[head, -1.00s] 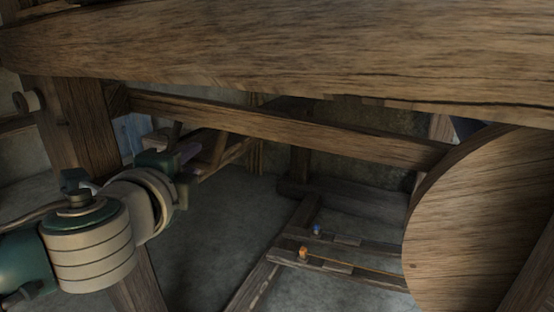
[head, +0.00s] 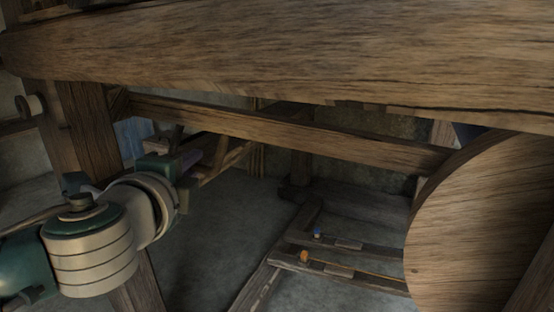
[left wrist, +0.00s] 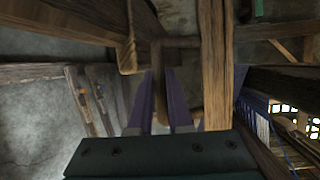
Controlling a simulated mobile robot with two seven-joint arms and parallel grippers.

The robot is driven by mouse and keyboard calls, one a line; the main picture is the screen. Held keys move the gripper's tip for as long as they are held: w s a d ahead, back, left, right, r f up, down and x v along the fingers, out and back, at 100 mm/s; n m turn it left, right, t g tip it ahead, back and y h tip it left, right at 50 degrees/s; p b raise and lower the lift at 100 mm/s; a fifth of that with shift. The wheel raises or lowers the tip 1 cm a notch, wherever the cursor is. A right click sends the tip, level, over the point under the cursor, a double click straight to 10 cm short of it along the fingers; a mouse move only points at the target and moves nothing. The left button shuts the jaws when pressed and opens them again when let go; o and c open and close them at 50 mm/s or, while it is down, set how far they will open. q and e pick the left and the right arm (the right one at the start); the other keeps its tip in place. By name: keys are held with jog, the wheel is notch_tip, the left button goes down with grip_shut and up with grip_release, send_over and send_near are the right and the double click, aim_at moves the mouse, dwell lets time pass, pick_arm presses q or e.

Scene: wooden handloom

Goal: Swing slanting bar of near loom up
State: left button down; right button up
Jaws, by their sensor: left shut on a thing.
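In the left wrist view a narrow wooden bar (left wrist: 157,84) stands between the two purple fingers of my left gripper (left wrist: 159,88), which is shut on it. The bar runs up toward a short crosspiece (left wrist: 178,42) of the loom frame. In the head view my left gripper (head: 188,161) is at the left, below the loom's long rail (head: 290,131), and its fingers point away from me. The gripped part of the bar is largely hidden by the gripper in the head view. My right gripper is in neither view.
A thick wooden beam (head: 290,55) crosses the top of the head view. A big wooden disc (head: 480,220) fills the right side. A wooden post (head: 92,130) stands close to my left arm. Low rails with a blue peg (head: 317,231) and an orange peg (head: 304,256) lie beyond.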

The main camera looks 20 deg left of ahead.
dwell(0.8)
pick_arm(q)
jog(key=r+p, duration=0.1)
jog(key=p, duration=0.1)
jog(key=r+n+p, duration=0.1)
jog(key=r+p, duration=0.1)
jog(key=shift+d+r, duration=0.1)
jog(key=shift+d, duration=0.25)
jog(key=shift+d+r+h+p, duration=0.1)
jog(key=shift+h+p, duration=0.2)
jog(key=shift+p, duration=0.25)
jog(key=shift+w, duration=0.1)
